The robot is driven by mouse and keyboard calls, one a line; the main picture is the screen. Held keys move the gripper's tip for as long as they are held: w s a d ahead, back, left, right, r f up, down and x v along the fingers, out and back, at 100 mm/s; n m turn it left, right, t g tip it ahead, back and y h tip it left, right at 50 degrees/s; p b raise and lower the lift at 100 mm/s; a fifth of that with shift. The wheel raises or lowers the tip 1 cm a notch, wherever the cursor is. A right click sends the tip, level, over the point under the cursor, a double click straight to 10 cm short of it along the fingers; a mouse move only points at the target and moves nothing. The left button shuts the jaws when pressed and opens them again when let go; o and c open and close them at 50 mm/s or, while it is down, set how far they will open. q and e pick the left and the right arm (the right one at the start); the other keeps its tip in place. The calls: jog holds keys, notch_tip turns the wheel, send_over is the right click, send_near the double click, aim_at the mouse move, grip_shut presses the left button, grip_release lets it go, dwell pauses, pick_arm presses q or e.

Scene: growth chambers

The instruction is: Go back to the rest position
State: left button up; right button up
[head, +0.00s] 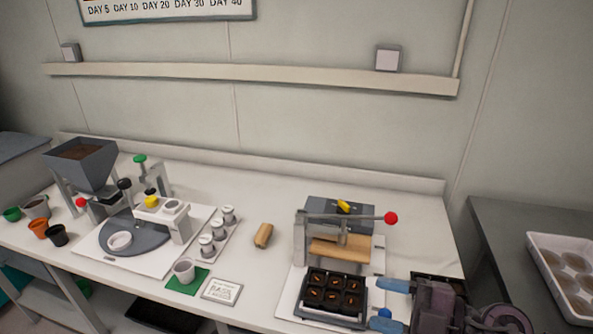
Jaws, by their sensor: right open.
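My right gripper (377,303) shows at the bottom right of the head view, with its two blue fingers spread apart. It is open, and nothing shows between the fingers. Its fingers point left, beside the right edge of a black seedling tray (334,322) with several soil-filled cells. I cannot tell whether they touch it. Part of a second dark tray (438,277) shows behind the gripper, partly hidden by it. My left gripper is not in view.
A press with a red-knobbed lever (390,218) stands behind the tray. A hopper (80,165) and a grey turntable (133,238) stand at the left. A wooden block (263,235) lies mid-bench. A white tray (535,242) sits on the right-hand table. The bench's back strip is clear.

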jog(key=w+d+m+t+h, duration=0.3)
jog(key=w+d+m+t, duration=0.25)
jog(key=t, duration=0.35)
jog(key=d+f+m+t+h+b, duration=0.1)
jog(key=d+f+m+t+h, duration=0.1)
jog(key=d+f+m+h, duration=0.5)
pick_arm(q)
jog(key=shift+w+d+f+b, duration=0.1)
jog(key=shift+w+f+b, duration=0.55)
jog(key=shift+b, duration=0.25)
pick_arm(e)
jog(key=s+f+m+g+h, duration=0.2)
jog(key=s+f+m, duration=0.3)
jog(key=f, duration=0.5)
jog(key=s+f+m+g+h, duration=0.3)
jog(key=s+f+m, duration=0.2)
jog(key=s+f, duration=0.3)
notch_tip(320, 180, down, 3)
jog(key=shift+s+d+f+g+h, duration=0.1)
jog(key=shift+s+d+g+h, duration=0.2)
jog(key=shift+s+d+h, duration=0.15)
